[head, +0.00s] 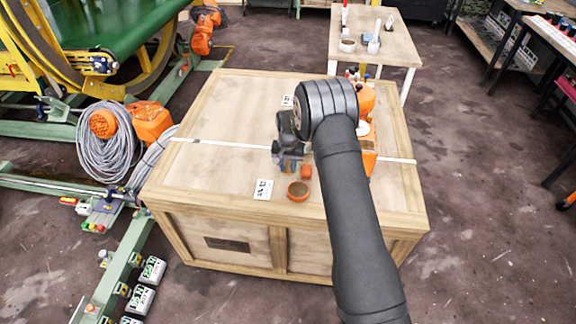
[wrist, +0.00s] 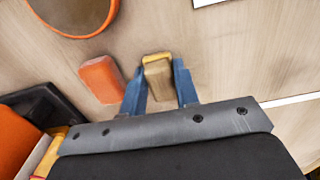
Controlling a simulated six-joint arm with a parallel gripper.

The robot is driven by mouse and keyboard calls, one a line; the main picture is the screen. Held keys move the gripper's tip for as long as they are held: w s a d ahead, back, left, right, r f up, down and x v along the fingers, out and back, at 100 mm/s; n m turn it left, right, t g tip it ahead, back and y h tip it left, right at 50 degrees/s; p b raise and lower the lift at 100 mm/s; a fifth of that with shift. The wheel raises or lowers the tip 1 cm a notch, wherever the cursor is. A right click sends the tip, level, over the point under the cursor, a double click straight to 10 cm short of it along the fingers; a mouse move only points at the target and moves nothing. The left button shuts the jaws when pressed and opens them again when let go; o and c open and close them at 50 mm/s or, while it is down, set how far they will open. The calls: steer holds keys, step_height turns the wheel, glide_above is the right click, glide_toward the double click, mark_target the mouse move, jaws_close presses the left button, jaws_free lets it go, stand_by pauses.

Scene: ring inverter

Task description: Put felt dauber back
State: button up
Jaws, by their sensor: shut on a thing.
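A small tan block with a yellow edge (wrist: 157,74), which I take to be the felt dauber, sits between the blue fingers of my gripper (wrist: 159,80) in the wrist view. The fingers are shut on its two sides. I cannot tell whether it touches the crate top. In the head view my gripper (head: 288,163) is low over the front middle of the wooden crate (head: 220,120), and the tan block cannot be made out there. An orange block (wrist: 101,79) stands just left of the fingers; it also shows in the head view (head: 306,171).
A round orange-rimmed dish (head: 298,191) lies near the crate's front edge, beside a white marker card (head: 263,189). Another card (head: 287,100) lies farther back. Orange items (head: 369,160) are partly hidden behind my arm at right. The crate's left half is clear.

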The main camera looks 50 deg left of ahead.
mark_target(288, 165)
steer(key=shift+f, duration=0.1)
steer(key=o, duration=0.9)
steer(key=shift+o, duration=0.2)
step_height(288, 165, up, 12)
steer(key=shift+r, duration=0.2)
